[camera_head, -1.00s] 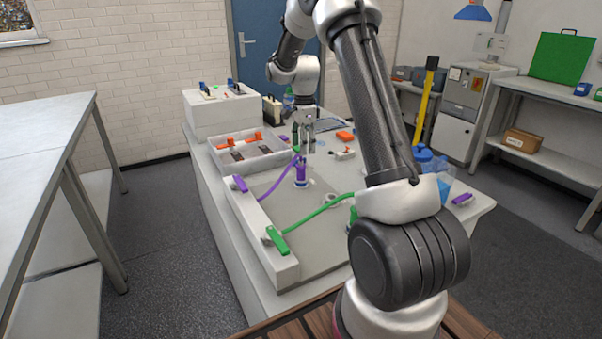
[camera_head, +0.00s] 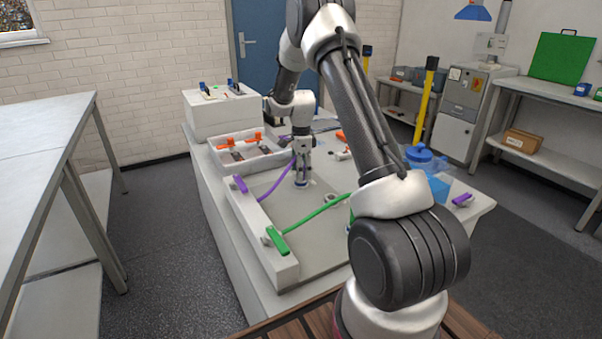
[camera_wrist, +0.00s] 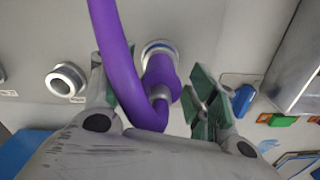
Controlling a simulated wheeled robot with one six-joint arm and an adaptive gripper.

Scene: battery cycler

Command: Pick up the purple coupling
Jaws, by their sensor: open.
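The purple coupling (camera_wrist: 160,72) stands in a metal-ringed socket (camera_wrist: 158,47) on the grey panel in the wrist view. A thick purple hose (camera_wrist: 115,60) curves from it past the camera. My gripper (camera_wrist: 152,80) is open, with one green-padded finger on each side of the coupling. A gap shows between the coupling and the right finger; the hose partly hides the left finger. In the head view my gripper (camera_head: 302,170) points down over the socket and mostly hides the coupling. The purple hose (camera_head: 276,184) runs from there to a purple handle (camera_head: 240,184) on the left ledge.
An empty ringed socket (camera_wrist: 67,80) lies left of the coupling in the wrist view. A green hose (camera_head: 318,210) with a green handle (camera_head: 278,240) lies nearer in the head view. A white tray with orange clips (camera_head: 255,137) is behind left. Blue containers (camera_head: 420,158) stand right.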

